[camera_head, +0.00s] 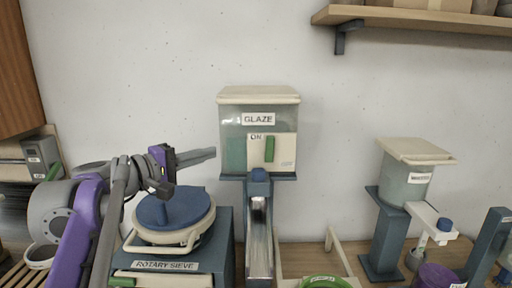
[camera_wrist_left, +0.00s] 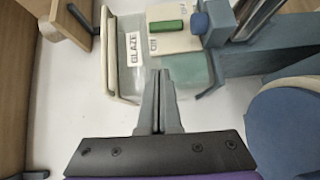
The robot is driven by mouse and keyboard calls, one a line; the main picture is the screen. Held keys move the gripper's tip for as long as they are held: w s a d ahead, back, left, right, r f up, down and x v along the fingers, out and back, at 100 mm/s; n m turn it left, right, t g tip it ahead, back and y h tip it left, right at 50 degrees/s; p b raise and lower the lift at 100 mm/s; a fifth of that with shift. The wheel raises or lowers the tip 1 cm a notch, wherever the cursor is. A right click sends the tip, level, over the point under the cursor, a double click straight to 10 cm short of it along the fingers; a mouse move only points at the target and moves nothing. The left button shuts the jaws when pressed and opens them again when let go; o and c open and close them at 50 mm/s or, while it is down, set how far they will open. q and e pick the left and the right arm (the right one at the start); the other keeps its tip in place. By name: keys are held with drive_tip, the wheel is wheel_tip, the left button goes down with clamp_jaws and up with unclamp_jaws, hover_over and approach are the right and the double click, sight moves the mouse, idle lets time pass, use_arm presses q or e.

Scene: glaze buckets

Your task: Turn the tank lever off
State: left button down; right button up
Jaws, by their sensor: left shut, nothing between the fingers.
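The glaze tank (camera_head: 232,138) is a clear box with a cream lid and a GLAZE label, raised against the wall. Its cream front panel (camera_head: 285,140) carries a green lever (camera_head: 269,149), which stands upright beside an ON label. My left gripper (camera_head: 212,153) is shut and empty, just left of the tank at about the lever's height, apart from the lever. In the left wrist view the shut fingers (camera_wrist_left: 160,74) point towards the tank's side, and the green lever (camera_wrist_left: 166,25) shows beyond them. My right gripper is not in view.
A rotary sieve (camera_head: 165,266) with a round blue lid (camera_head: 176,207) stands below my left arm. A blue knob (camera_head: 259,174) and a metal chute (camera_head: 259,235) are under the tank. A smaller tank (camera_head: 407,185) stands at right. A wooden shelf (camera_head: 420,18) is above right.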

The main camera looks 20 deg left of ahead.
sight(266, 143)
use_arm(q)
drive_tip(key=shift+w, duration=0.1)
drive_tip(key=x, duration=0.9)
drive_tip(key=shift+w+d+p, duration=0.15)
drive_tip(key=shift+p, duration=0.15)
drive_tip(key=d, duration=0.1)
drive_tip(key=w+d, duration=0.1)
drive_tip(key=d, duration=0.1)
drive_tip(key=shift+w+d+f, duration=0.1)
drive_tip(key=shift+f, duration=0.05)
drive_tip(key=shift+w+d, duration=0.1)
drive_tip(key=shift+d, duration=0.3)
drive_tip(key=shift+d, duration=0.1)
